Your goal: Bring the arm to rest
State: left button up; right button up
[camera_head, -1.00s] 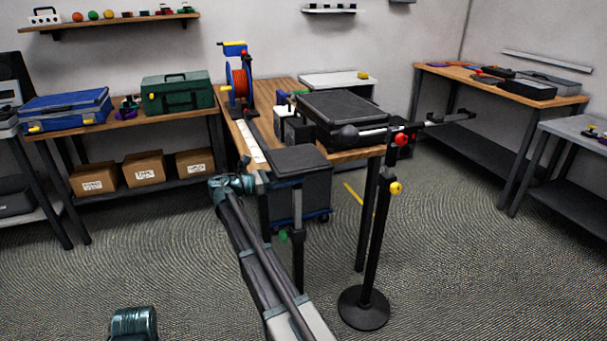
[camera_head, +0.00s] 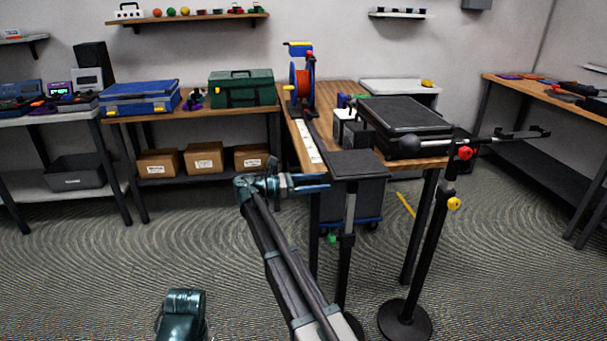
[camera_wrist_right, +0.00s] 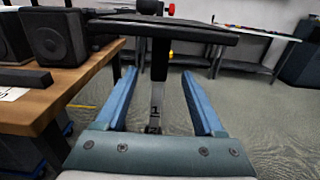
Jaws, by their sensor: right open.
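My right gripper (camera_head: 310,184) is at the near left corner of the wooden table, in front of the black pad on a stand. In the right wrist view its two blue fingers (camera_wrist_right: 157,103) are spread apart with nothing between them. The stand's post (camera_wrist_right: 158,85) shows beyond the gap, and the black pad (camera_wrist_right: 165,27) spans above the fingertips. The wooden table (camera_head: 307,160) edge lies to the left in the wrist view. My left gripper does not show in the head view.
A stand with a round black base (camera_head: 404,320) is right of the arm. A black case (camera_head: 405,115) and cable reel (camera_head: 302,82) sit on the table. Side benches hold a blue toolbox (camera_head: 140,98) and green toolbox (camera_head: 243,88). Open carpet lies at left.

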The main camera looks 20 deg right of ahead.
jog(key=s+a+m+t+y+p, duration=0.3)
jog(key=s+a+m+y+p, duration=0.8)
jog(key=s+a+y+p, duration=0.5)
jog(key=s+a+p, duration=0.6)
jog(key=s+a, duration=0.8)
jog(key=a, duration=0.1)
jog(key=shift+a+r+m+t+p, duration=0.25)
jog(key=shift+r+m+t+p, duration=0.05)
jog(key=shift+r+t, duration=0.1)
jog(key=shift+f, duration=0.1)
dwell(1.0)
